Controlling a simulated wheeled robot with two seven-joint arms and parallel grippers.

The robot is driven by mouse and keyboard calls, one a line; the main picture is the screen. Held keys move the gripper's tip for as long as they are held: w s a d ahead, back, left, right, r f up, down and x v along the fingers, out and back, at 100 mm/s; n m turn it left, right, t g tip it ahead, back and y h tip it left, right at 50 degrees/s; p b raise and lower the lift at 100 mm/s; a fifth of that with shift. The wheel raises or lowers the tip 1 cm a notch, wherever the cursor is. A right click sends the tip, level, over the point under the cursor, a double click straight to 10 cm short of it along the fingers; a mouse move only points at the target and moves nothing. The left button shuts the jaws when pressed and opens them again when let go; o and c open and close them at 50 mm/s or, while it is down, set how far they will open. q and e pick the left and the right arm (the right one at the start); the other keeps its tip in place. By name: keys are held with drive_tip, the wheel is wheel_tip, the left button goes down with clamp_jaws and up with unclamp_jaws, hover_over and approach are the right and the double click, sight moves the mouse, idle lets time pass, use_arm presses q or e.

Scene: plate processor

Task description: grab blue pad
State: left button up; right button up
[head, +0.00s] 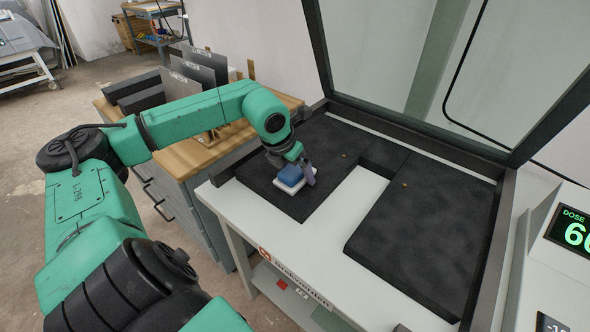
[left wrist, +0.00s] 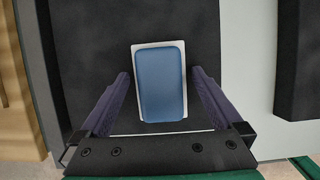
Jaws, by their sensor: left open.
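The blue pad (head: 290,175) sits on a white base (head: 289,188) on the left black foam block of the machine. In the left wrist view the blue pad (left wrist: 161,85) is a rounded rectangle with the white base (left wrist: 172,129) showing around its edges. My left gripper (head: 299,172) is over the pad; its fingers (left wrist: 161,82) are apart on either side of the pad, with gaps showing between them and it. It holds nothing. In the head view the gripper partly hides the pad's right side. My right gripper is not in view.
A second black foam block (head: 425,225) lies to the right, past a white gap (head: 348,198). A raised clear lid (head: 440,65) stands behind. A wooden-topped cabinet (head: 190,155) with upright grey plates (head: 198,72) is to the left. A dose display (head: 574,230) is at the right edge.

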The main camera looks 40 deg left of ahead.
use_arm(q)
drive_tip(key=shift+f, duration=0.1)
drive_tip(key=shift+c, duration=0.3)
drive_tip(key=c, duration=1.2)
